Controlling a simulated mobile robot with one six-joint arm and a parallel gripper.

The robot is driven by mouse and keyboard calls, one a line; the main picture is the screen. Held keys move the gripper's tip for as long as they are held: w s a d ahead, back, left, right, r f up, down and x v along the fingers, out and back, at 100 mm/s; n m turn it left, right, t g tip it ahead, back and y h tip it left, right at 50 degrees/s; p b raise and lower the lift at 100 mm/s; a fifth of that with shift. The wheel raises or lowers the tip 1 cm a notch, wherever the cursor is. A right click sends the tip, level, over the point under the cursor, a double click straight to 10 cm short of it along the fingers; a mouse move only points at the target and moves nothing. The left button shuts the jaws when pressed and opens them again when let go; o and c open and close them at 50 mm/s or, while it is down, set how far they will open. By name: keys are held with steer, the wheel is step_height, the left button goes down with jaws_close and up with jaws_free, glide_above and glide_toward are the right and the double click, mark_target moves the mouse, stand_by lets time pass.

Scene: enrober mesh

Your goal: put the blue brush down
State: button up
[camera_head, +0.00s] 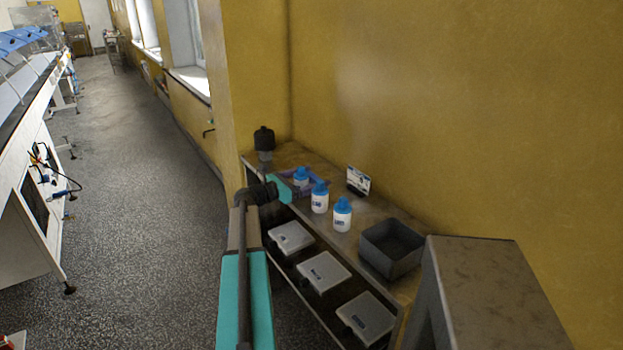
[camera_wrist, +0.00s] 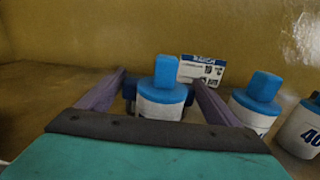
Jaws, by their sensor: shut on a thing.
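My gripper (camera_head: 301,182) is over the far end of the shelf top, at the end of my teal arm. In the wrist view, its two purple fingers (camera_wrist: 160,97) stand on either side of a white bottle with a blue cap (camera_wrist: 160,100) and are shut on it. The bottle is upright; its lower part is hidden behind the gripper body. In the head view this bottle (camera_head: 301,176) shows between the fingers. I cannot tell whether its base touches the shelf top. I cannot make out a blue brush in either view.
Two more white bottles, the nearer (camera_head: 342,215) and the middle one (camera_head: 320,198), stand right of my gripper. A sign card (camera_head: 358,180) stands behind. A dark open bin (camera_head: 391,248) is at the near end. Grey lidded boxes (camera_head: 323,271) fill the lower shelf.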

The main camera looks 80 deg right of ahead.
steer(key=shift+f, duration=0.15)
steer(key=o, duration=1)
steer(key=shift+r, duration=0.25)
steer(key=b+v, duration=0.3)
steer(key=v, duration=0.9)
steer(key=shift+f, duration=0.1)
